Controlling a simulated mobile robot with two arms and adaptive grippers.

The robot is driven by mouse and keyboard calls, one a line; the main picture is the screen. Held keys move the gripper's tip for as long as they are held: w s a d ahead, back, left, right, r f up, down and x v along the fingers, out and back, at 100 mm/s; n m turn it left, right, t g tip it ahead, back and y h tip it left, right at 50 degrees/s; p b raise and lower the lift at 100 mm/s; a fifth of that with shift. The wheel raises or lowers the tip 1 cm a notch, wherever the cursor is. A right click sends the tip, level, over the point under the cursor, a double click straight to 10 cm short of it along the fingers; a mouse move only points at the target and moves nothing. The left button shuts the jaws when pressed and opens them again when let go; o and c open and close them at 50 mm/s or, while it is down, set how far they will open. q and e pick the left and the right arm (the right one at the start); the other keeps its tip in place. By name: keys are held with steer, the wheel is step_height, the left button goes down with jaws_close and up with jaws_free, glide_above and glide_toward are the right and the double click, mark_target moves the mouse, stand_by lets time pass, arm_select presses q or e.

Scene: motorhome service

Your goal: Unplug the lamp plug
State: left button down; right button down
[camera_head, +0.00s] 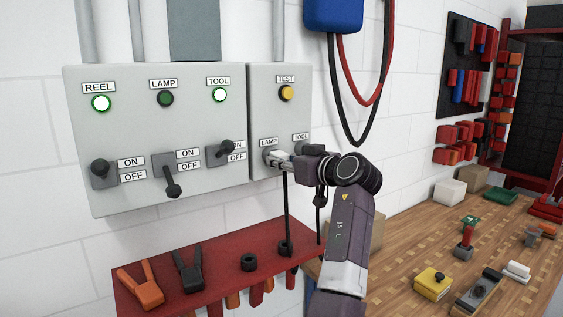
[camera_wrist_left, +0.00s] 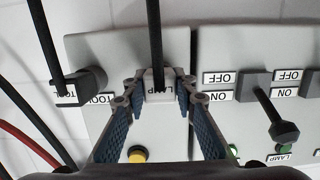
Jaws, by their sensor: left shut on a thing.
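My left gripper (camera_head: 281,160) is at the small test box, in front of the socket labelled LAMP. In the left wrist view my left gripper (camera_wrist_left: 158,88) is shut on the pale lamp plug (camera_wrist_left: 157,76), with a finger on either side. A black cable (camera_head: 286,205) hangs from the plug to the red shelf. I cannot tell whether the plug is fully seated in the socket. The lamp switch (camera_head: 171,180) points down to OFF, and the lamp indicator (camera_head: 165,99) is dark. My right gripper is not in view.
The tool plug (camera_wrist_left: 80,85) with its cable is close beside my gripper. A yellow test button (camera_head: 286,93) is above. The red shelf (camera_head: 215,275) below holds orange and black clamps. A wooden workbench (camera_head: 410,235) with several items is at the right.

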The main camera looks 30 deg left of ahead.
arm_select(q)
steer(key=shift+d, duration=0.2)
stand_by(0.5)
steer(key=shift+s+d, duration=0.15)
steer(key=shift+d, duration=0.1)
steer(key=shift+s+d, duration=0.1)
steer(key=shift+d, duration=0.15)
steer(key=c, duration=2.3)
jaws_free()
steer(key=shift+a, duration=0.1)
jaws_close()
steer(key=shift+b, duration=0.3)
steer(key=shift+f+b+v, duration=0.15)
steer(key=shift+b+v, duration=0.05)
steer(key=shift+v, duration=0.75)
steer(key=shift+f+b+v, duration=0.15)
steer(key=shift+b+v, duration=0.05)
steer(key=shift+v, duration=0.75)
